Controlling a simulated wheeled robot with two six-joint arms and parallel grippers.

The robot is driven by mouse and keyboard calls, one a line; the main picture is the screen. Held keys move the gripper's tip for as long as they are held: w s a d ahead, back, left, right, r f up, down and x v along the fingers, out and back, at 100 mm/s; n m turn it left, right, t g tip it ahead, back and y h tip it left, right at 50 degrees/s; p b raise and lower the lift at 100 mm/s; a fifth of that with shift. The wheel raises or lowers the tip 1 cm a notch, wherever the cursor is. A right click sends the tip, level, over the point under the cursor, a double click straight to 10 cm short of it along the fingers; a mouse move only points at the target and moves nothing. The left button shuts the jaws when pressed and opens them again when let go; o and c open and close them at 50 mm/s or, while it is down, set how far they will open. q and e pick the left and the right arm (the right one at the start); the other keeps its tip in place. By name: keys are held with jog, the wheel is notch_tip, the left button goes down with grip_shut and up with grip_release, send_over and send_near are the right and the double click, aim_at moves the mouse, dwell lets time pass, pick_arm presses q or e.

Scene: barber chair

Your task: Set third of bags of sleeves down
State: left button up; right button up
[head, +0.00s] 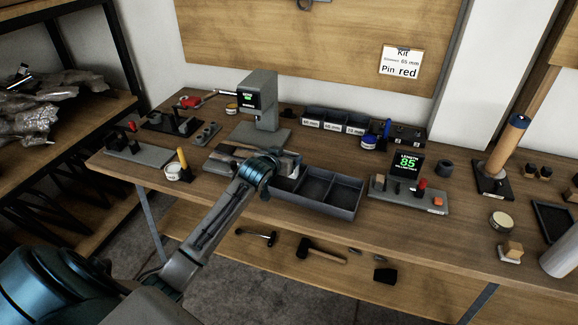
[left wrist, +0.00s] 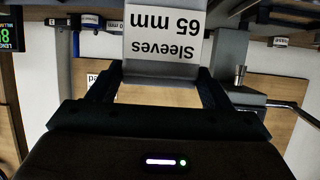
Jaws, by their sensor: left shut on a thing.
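My left gripper (head: 268,166) reaches over the workbench at the near left edge of a dark divided tray (head: 345,207). In the left wrist view the fingers (left wrist: 156,82) are shut on a grey piece with a white label reading "Sleeves 65 mm" (left wrist: 163,45), upside down there. In the head view the held bag of sleeves (head: 290,160) is mostly hidden by my gripper, and I cannot tell whether it touches anything. The visible tray compartments look empty. A row of labelled bins (head: 335,121) stands at the back. My right gripper is not in view.
A grey press (head: 261,100) stands behind my gripper. A length gauge showing 85 (head: 407,165) is right of the tray. A wall card (head: 401,62) reads "Kit", "65 mm" and "Pin red".

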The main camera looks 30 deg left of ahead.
pick_arm(q)
notch_tip(320, 180, down, 4)
jog(key=shift+w+d+r+p, duration=0.15)
jog(key=shift+r+p, duration=0.1)
jog(key=shift+p, duration=0.05)
jog(key=shift+f, duration=0.15)
jog(key=o, duration=1)
jog(key=shift+f, duration=0.1)
jog(key=shift+o, duration=0.2)
jog(key=b+v, duration=0.1)
jog(key=v, duration=1.1)
jog(key=shift+b, duration=0.3)
